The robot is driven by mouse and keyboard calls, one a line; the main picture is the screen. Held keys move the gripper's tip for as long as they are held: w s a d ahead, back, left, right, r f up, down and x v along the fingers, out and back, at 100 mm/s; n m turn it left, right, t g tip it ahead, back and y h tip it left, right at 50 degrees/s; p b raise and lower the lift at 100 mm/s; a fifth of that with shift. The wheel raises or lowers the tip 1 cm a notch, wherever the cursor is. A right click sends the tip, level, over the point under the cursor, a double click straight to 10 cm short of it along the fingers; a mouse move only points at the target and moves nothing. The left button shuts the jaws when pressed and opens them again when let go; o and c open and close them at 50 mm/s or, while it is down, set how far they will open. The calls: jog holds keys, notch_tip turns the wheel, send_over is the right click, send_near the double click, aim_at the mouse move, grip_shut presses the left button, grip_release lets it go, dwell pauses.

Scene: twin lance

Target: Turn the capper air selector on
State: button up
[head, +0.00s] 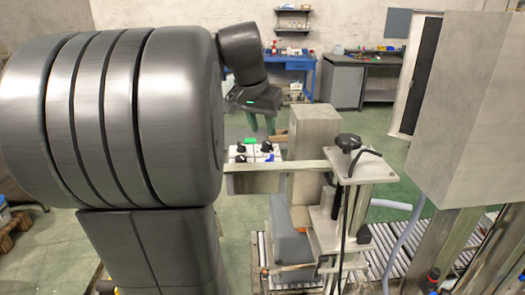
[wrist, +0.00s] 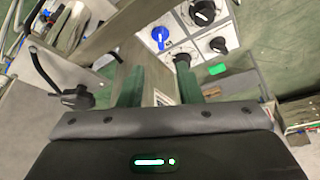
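Another black knob (wrist: 182,60) sits right by the tip of my right finger. I cannot read any labels, so I cannot tell which knob is the capper air selector. My gripper (wrist: 160,82) has its green fingers apart, with nothing seen held between them. Contact with a knob cannot be made out.
A metal post (head: 315,150) and beam (head: 290,167) stand close right of the panel. A bracket with a black hand knob (head: 348,142) is nearer. A roller conveyor (head: 385,255) runs below. A large metal box (head: 470,110) fills the right. Workbenches stand far back.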

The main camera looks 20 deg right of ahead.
aim_at(270, 157)
jog(key=x, duration=1.1)
grip_shut()
